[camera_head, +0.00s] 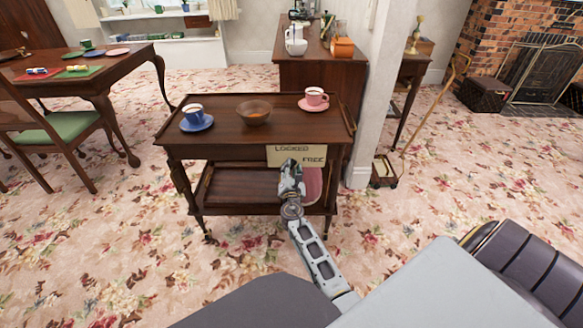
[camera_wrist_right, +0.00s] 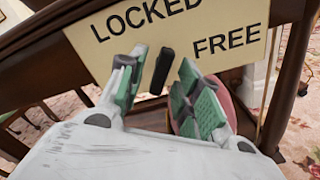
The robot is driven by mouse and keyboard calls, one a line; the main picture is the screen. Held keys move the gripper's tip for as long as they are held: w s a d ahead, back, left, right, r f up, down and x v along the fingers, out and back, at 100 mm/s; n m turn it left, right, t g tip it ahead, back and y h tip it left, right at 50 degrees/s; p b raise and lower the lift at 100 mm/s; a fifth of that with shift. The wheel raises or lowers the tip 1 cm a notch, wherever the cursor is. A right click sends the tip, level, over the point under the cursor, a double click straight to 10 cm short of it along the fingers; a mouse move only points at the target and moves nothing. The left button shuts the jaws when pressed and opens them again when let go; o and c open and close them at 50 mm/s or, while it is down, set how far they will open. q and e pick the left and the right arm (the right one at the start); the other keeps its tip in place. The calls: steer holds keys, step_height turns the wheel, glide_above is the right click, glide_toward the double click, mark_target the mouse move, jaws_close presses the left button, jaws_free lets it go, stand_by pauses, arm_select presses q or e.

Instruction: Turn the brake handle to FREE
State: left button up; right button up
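The label plate (camera_head: 297,155) is cream, reads LOCKED and FREE, and is fixed to the near edge of the wooden trolley (camera_head: 228,140). It shows large in the right wrist view (camera_wrist_right: 213,18). The brake handle (camera_wrist_right: 161,71) is a short black bar in front of the plate, its upper end just below the word LOCKED and left of FREE. My right gripper (camera_head: 291,170) is at the plate and covers the handle in the head view. In the right wrist view its fingers (camera_wrist_right: 163,62) are open, one on each side of the handle, with gaps visible. My left gripper is out of view.
On the trolley top stand a blue cup (camera_head: 194,113), a bowl (camera_head: 254,113) and a pink cup (camera_head: 314,97). A pink object (camera_head: 313,186) is just behind my right gripper. A white pillar (camera_head: 371,100) stands close right of the trolley. Carpet in front is clear.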

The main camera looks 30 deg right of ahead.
steer(key=shift+x, duration=0.85)
steer(key=shift+c, duration=0.3)
jaws_close()
